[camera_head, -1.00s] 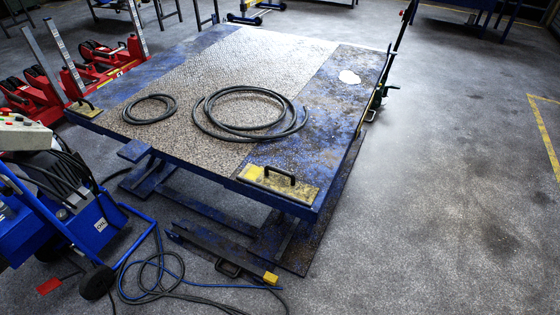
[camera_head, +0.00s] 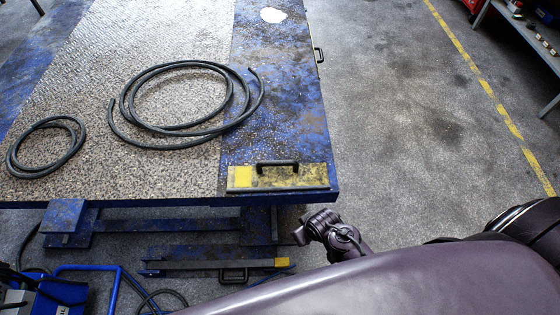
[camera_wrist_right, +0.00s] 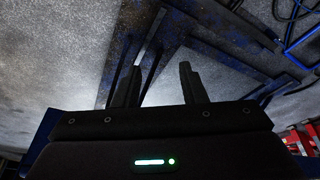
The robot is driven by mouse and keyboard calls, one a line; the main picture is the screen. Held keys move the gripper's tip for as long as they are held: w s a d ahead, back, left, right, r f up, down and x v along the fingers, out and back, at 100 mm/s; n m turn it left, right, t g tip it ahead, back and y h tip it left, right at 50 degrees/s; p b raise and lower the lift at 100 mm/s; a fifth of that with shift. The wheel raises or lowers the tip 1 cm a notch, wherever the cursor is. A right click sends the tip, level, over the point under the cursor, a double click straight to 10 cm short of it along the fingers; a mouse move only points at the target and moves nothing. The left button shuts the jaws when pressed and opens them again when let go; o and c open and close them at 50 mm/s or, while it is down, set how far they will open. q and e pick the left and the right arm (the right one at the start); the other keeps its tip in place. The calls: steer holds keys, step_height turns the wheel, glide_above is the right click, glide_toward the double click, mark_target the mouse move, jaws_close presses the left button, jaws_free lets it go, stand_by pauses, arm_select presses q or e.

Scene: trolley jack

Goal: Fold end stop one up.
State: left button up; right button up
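A yellow end stop plate (camera_head: 240,178) with a black bar handle (camera_head: 277,165) lies flat on the near right corner of the blue lift table (camera_head: 285,110). Which number this stop has cannot be told. My right arm comes in from the lower right of the head view, its far end just beyond the table's front edge, below and right of the plate, apart from it. In the right wrist view my right gripper (camera_wrist_right: 156,84) has its two black fingers apart with nothing between them. My left gripper is not in view.
A large coiled black hose (camera_head: 180,130) and a smaller coil (camera_head: 45,173) lie on the table's textured top. A lower bar with a yellow end (camera_head: 275,262) is below the front edge. Blue equipment (camera_head: 50,295) stands lower left. The floor right of the table is clear.

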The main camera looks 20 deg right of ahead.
step_height(320, 180, up, 8)
steer(key=w+b, duration=0.1)
steer(key=w, duration=0.2)
step_height(320, 180, up, 15)
steer(key=n+y+b, duration=0.2)
steer(key=n+y, duration=0.1)
steer(key=n, duration=0.9)
glide_above(280, 162)
steer(key=s+d, duration=0.3)
steer(key=b+x, duration=0.1)
steer(key=x, duration=0.6)
steer(key=shift+w+a+f, duration=0.15)
steer(key=shift+w+f, duration=0.1)
jaws_close()
